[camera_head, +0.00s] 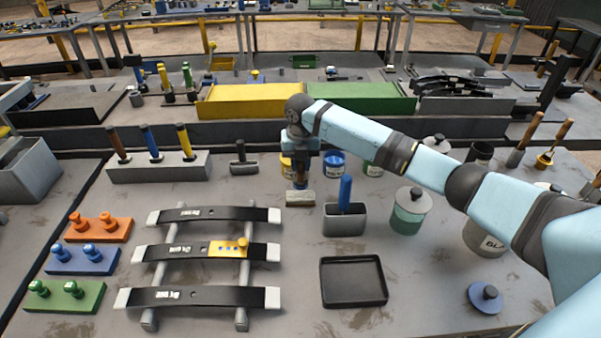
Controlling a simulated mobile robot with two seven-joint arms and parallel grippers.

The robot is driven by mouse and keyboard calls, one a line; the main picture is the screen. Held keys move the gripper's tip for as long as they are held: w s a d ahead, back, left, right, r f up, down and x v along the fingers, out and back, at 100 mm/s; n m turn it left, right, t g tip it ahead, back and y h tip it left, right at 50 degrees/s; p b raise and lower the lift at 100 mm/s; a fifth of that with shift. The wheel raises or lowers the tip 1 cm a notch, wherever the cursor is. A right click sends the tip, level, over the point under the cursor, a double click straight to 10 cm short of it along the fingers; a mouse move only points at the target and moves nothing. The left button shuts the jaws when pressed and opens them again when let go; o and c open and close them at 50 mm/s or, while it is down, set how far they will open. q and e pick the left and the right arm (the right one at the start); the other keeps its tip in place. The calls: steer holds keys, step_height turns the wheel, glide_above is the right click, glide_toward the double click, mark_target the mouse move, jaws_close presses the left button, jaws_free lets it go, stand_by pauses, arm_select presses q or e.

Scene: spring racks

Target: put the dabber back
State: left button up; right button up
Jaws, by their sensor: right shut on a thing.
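My right gripper (300,180) points down near the middle of the bench, shut on a tool with a broad pale head (300,198). This tool seems to be the dabber; my gripper hides most of its handle. I cannot tell whether its head touches the bench. A grey open holder (344,221) stands just right of it with a blue handle (345,190) upright inside. My left gripper is not in view.
A rack with three dark springs (215,250) lies left of centre. A black tray (353,282) is in front. Behind the gripper are small tins (334,163); a lidded pot (408,213) stands right. A grey block with three handles (158,172) is at back left.

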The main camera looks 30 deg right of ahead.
mark_target(301, 172)
steer(key=shift+f, duration=1.85)
steer(key=shift+f, duration=0.1)
steer(key=o, duration=0.9)
steer(key=shift+r, duration=0.2)
step_height(301, 172, up, 12)
steer(key=shift+f, duration=0.1)
